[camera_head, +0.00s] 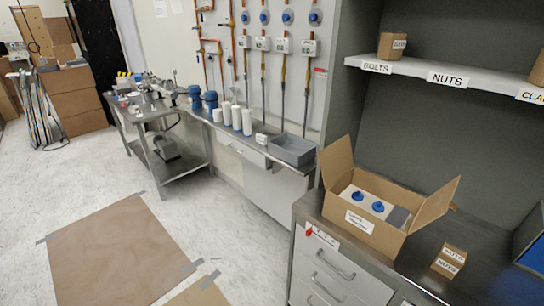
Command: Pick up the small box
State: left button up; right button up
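A small brown cardboard box (448,261) with white labels reading NUTS sits on the counter at the lower right. Another small brown box (391,45) stands on the shelf above the BOLTS label, and part of a third (538,70) shows at the right edge. A larger open carton (352,222) stands on the counter left of the NUTS box, with its flaps up. Two blue-topped items and a grey block show inside it. Neither of my grippers is in view.
The shelf (425,72) carries labels BOLTS, NUTS and one cut off. A grey drawer cabinet (338,272) stands below the counter. A grey bin (292,150) sits on the bench behind. Brown sheets (112,250) are taped to the floor at left. A blue item (531,252) shows at the right edge.

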aim_at(450, 260)
jog(key=z, duration=0.4)
jog(key=i+l+z, duration=0.1)
jog(key=z, duration=0.75)
jog(key=i+z, duration=0.1)
jog(key=z, duration=0.3)
